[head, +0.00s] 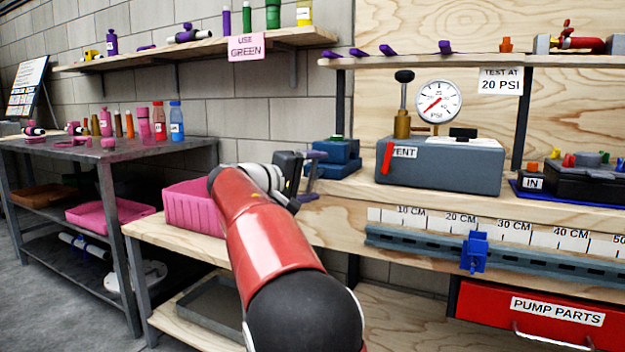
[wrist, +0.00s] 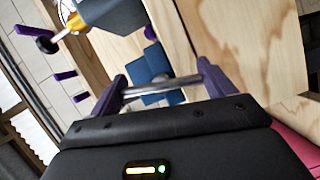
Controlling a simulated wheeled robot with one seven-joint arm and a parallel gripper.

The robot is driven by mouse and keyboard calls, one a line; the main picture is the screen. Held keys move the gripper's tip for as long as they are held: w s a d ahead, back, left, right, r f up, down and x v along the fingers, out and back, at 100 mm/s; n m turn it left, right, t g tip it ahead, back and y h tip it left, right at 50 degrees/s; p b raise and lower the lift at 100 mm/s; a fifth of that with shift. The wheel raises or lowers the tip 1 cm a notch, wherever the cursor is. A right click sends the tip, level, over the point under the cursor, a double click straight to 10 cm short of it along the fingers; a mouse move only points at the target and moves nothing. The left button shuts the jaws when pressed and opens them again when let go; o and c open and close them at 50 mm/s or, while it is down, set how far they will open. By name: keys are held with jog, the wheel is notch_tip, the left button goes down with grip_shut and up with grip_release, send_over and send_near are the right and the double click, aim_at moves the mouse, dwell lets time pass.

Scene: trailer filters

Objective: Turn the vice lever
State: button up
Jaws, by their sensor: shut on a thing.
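The blue vice (head: 340,157) sits at the left end of the wooden bench, beside the gauge box. Its blue body also shows in the wrist view (wrist: 150,66), beyond my fingers. My gripper (head: 310,178), with purple fingers, is at the vice's front left side. In the wrist view my gripper (wrist: 162,80) has a finger at each end of a silver bar, the vice lever (wrist: 160,87), and is shut on it. The lever spans from finger to finger in front of the vice. In the head view the lever is hard to make out behind my fingers.
A pink bin (head: 190,207) stands just left of my arm. A grey gauge box (head: 440,168) with a red vent handle (head: 387,157) is right of the vice. A rail with a blue clamp (head: 474,252) runs along the bench front. A shelf (head: 440,61) hangs above.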

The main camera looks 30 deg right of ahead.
dwell(0.3)
jog(key=o, duration=0.9)
jog(key=v, duration=0.7)
jog(key=shift+s+a, duration=0.15)
jog(key=shift+a, duration=0.25)
